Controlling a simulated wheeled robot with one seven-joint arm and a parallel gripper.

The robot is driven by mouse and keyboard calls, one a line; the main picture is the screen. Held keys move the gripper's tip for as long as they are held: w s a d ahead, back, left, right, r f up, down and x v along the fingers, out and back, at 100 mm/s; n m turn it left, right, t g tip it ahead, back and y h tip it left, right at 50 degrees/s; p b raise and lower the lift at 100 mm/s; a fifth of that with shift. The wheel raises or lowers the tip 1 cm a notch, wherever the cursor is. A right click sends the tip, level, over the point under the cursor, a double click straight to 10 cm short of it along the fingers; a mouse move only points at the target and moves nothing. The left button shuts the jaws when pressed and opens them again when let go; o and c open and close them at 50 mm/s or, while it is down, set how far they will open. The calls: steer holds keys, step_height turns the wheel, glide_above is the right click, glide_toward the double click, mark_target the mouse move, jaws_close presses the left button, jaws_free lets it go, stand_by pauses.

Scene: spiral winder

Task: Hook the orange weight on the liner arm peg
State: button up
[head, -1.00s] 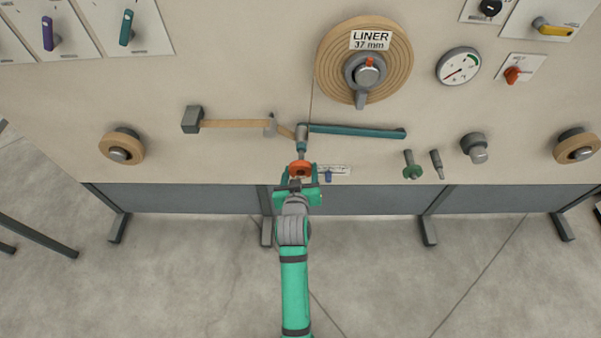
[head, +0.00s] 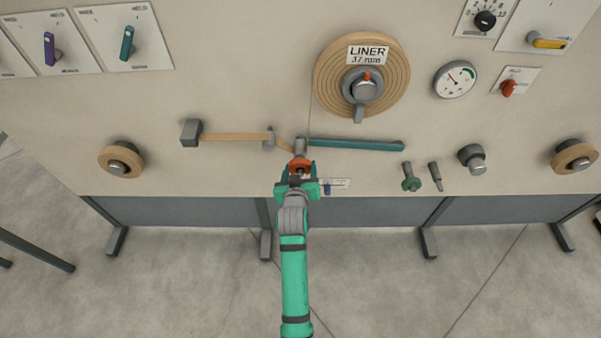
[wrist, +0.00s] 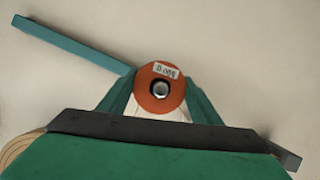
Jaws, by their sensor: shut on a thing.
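The orange weight (head: 299,165) is a round disc with a small white label and a hole at its centre. My gripper (head: 299,175) is shut on it, one teal finger on each side. In the wrist view the orange weight (wrist: 170,98) faces me between the fingertips, and a grey metal end (wrist: 161,90) shows in its hole. The teal liner arm (head: 355,145) runs right from a grey pivot (head: 300,146) just above the weight; it also shows in the wrist view (wrist: 75,44). I cannot tell how far the peg passes through the weight.
A green weight (head: 411,184) hangs on a peg at the right, beside a bare grey peg (head: 435,177). A blue peg (head: 327,189) with a label is close right of my gripper. The liner roll (head: 335,82) is above. A tan strip (head: 235,137) runs left.

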steer(key=shift+w+f, duration=0.1)
steer(key=shift+f, duration=0.15)
stand_by(0.4)
steer(key=shift+f, duration=0.85)
step_height(320, 180, down, 6)
steer(key=o, duration=2)
steer(key=shift+f, duration=0.1)
steer(key=shift+c, duration=0.2)
steer(key=shift+f, duration=0.1)
steer(key=shift+s, duration=0.2)
steer(key=d+v, duration=0.1)
steer(key=v, duration=0.9)
steer(key=shift+s+a+r, duration=0.2)
steer(key=shift+a+r, duration=0.05)
steer(key=shift+a, duration=0.25)
